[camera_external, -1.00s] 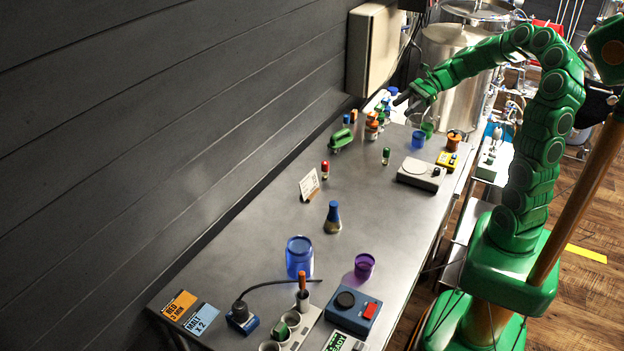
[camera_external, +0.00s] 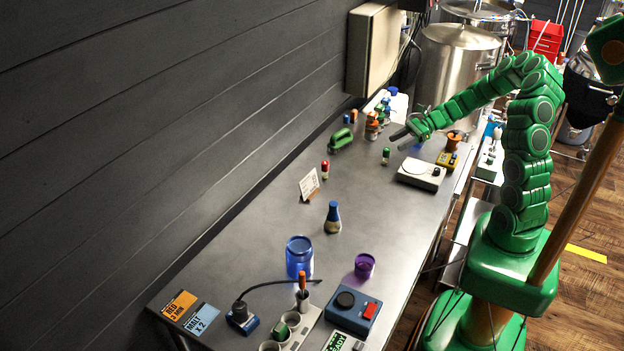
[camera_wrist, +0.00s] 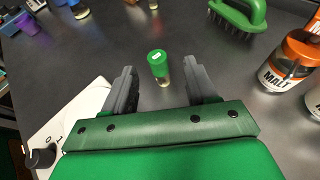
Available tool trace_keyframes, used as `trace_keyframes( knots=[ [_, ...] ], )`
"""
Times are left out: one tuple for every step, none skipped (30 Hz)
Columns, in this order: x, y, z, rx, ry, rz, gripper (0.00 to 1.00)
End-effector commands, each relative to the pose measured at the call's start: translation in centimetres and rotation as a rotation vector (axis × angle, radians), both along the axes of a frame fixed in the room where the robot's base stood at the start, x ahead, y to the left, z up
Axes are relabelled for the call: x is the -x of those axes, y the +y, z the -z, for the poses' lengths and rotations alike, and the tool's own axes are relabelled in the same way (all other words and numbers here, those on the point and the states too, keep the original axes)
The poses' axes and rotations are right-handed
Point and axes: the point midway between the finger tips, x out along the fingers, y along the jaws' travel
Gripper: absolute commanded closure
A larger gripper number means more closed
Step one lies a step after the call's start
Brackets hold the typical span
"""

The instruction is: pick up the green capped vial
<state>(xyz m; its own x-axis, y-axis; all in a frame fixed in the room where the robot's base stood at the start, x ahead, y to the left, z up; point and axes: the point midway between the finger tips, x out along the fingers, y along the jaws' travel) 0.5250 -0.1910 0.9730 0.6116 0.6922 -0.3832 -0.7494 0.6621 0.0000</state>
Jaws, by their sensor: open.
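The green capped vial (camera_external: 386,156) stands upright on the grey bench in the outside view. In the wrist view the vial (camera_wrist: 159,66) shows its green cap with a small white mark, just beyond the fingertips and between their lines. My gripper (camera_external: 398,140) is above the bench, behind and to the right of the vial in the outside view. In the wrist view my gripper (camera_wrist: 162,84) is open, with its two grey fingers apart and nothing between them. A little of the vial's clear body shows below the cap.
A white scale (camera_external: 421,174) lies close by on the right. A green brush (camera_external: 341,139) and an orange-capped malt jar (camera_wrist: 293,60) are nearby. A red-capped vial (camera_external: 325,170) stands to the left. The bench right around the green vial is clear.

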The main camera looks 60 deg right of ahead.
Motion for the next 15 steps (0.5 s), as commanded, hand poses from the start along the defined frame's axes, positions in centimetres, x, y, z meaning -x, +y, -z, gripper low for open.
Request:
trace_keyframes(
  knots=[
    [0.0, 0.0, 0.9, -0.004, 0.002, 0.0, 0.43],
    [0.0, 0.0, 1.2, -0.004, 0.002, 0.0, 0.43],
    [0.0, 0.0, 1.6, -0.004, 0.002, 0.001, 0.43],
    [0.0, 0.0, 1.8, -0.004, 0.001, 0.0, 0.43],
    [0.0, 0.0, 2.0, -0.003, 0.0, 0.001, 0.43],
    [0.0, 0.0, 2.2, -0.002, -0.001, 0.0, 0.43],
    [-0.1, 0.0, 2.3, -0.002, -0.001, 0.0, 0.43],
    [-0.1, 0.1, 2.4, -0.002, -0.001, 0.0, 0.43],
    [-0.2, 0.2, 2.5, -0.001, -0.001, 0.0, 0.43],
    [-0.3, 0.3, 2.5, -0.001, -0.001, 0.0, 0.43],
    [-0.4, 0.4, 2.6, -0.001, -0.001, 0.0, 0.43],
    [-0.6, 0.7, 2.7, 0.0, -0.001, -0.001, 0.43],
    [-0.8, 0.9, 2.8, 0.0, 0.0, -0.001, 0.43],
    [-0.9, 1.1, 2.9, 0.0, 0.0, -0.001, 0.43],
    [-1.1, 1.3, 3.0, 0.0, 0.0, -0.001, 0.43]
  ],
)
